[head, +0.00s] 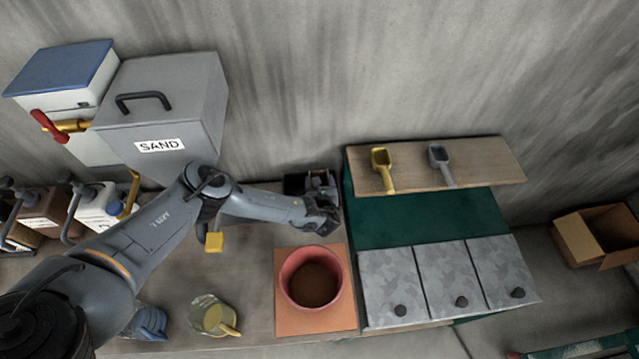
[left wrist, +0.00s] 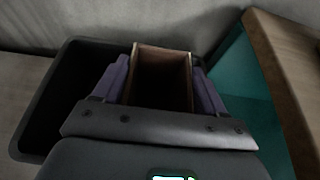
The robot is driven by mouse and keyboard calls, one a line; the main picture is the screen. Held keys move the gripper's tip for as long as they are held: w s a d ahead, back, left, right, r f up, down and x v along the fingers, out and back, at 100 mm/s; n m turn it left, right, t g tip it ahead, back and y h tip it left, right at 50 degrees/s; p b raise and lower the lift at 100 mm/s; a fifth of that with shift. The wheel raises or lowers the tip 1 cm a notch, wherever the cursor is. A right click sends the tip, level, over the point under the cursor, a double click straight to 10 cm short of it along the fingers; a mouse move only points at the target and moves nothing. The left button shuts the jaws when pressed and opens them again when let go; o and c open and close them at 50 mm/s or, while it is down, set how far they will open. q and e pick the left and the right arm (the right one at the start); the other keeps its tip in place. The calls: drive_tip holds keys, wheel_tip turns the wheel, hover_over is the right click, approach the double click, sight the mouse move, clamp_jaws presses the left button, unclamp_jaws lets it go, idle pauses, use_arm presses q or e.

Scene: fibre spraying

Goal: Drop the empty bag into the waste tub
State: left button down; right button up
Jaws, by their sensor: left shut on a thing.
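My left gripper (head: 322,206) reaches over the black waste tub (head: 293,183) at the back, against the wall. In the left wrist view, the gripper's two purple fingers (left wrist: 161,82) are shut on the sides of the empty bag (left wrist: 163,52). The bag is brown, boxy and open at the top, with a dark inside. It is held over the tub, whose dark rim (left wrist: 38,112) shows around it; its lower end is hidden. In the head view the gripper largely hides the bag. My right gripper is in neither view.
A green unit with a wooden shelf (head: 490,165) and two scoops stands just right of the tub. A grey SAND bin (head: 190,105) stands to the left. A red pot (head: 290,293) on an orange board and a jug (head: 212,316) are in front.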

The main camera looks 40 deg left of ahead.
use_arm(q)
drive_tip(key=shift+f, duration=0.15)
drive_tip(key=shift+c, duration=0.3)
unclamp_jaws()
drive_tip(key=v, duration=1.2)
